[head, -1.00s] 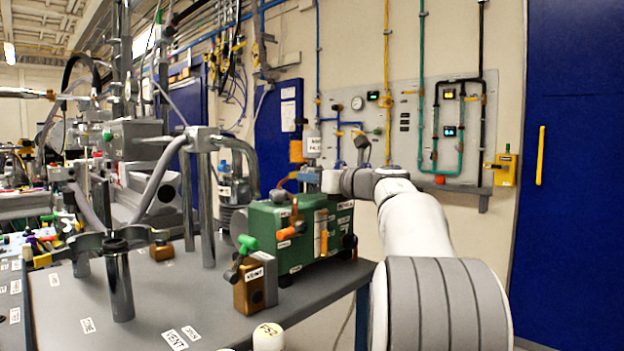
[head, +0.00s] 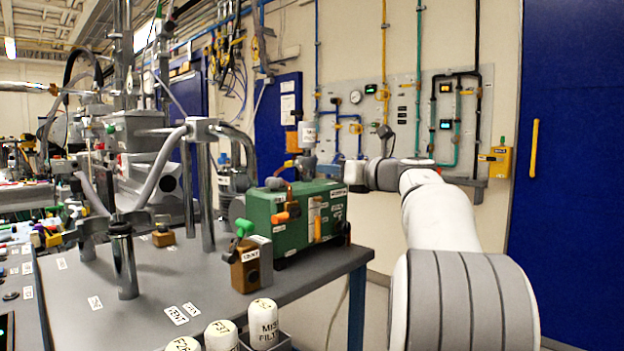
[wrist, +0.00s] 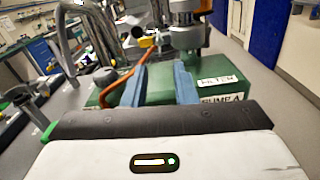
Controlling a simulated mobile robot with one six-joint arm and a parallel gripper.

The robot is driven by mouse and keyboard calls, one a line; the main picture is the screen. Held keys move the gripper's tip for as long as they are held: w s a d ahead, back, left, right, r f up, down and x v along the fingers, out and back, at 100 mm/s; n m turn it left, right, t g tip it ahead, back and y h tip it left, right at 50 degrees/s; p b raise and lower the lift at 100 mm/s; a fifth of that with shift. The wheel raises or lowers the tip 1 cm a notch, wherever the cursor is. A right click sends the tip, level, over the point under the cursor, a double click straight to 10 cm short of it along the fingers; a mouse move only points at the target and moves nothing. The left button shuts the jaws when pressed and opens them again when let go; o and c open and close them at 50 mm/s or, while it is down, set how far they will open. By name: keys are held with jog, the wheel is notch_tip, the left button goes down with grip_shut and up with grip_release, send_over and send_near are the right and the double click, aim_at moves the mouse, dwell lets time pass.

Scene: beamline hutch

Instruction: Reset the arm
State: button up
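My arm (head: 440,215) reaches out from the lower right in the head view, and its end is beside the upper right of a green pump box (head: 292,215). I cannot tell the exact gap between fingertips and box.
The box stands on a grey bench (head: 150,290). A brown valve block (head: 245,268) with a green handle is beside it. White labelled caps (head: 263,320) are at the bottom edge. A piped wall panel (head: 405,120) and blue door (head: 575,170) stand behind. Floor shows right of the bench.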

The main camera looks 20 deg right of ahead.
jog(key=shift+a+r, duration=0.1)
jog(key=a+r+m+t+h+p, duration=0.2)
jog(key=a+r+m+h+p, duration=0.2)
jog(key=r+m+h+p, duration=0.9)
jog(key=s+a+f+m+g+y+p, duration=0.2)
jog(key=s+a+f+m+g+p, duration=0.3)
jog(key=s+m, duration=0.3)
jog(key=s+a+f+m+g+y+p, duration=0.2)
jog(key=s+a+f+m+g+p, duration=0.3)
jog(key=s, duration=0.8)
jog(key=s+a+f+m+g+y+p, duration=0.2)
jog(key=s+a+f+m+g+p, duration=0.4)
jog(key=m, duration=0.7)
jog(key=s+a+f+p, duration=0.2)
jog(key=s+f+p, duration=0.1)
jog(key=s+p, duration=0.1)
jog(key=shift+s, duration=0.65)
jog(key=shift+o, duration=0.3)
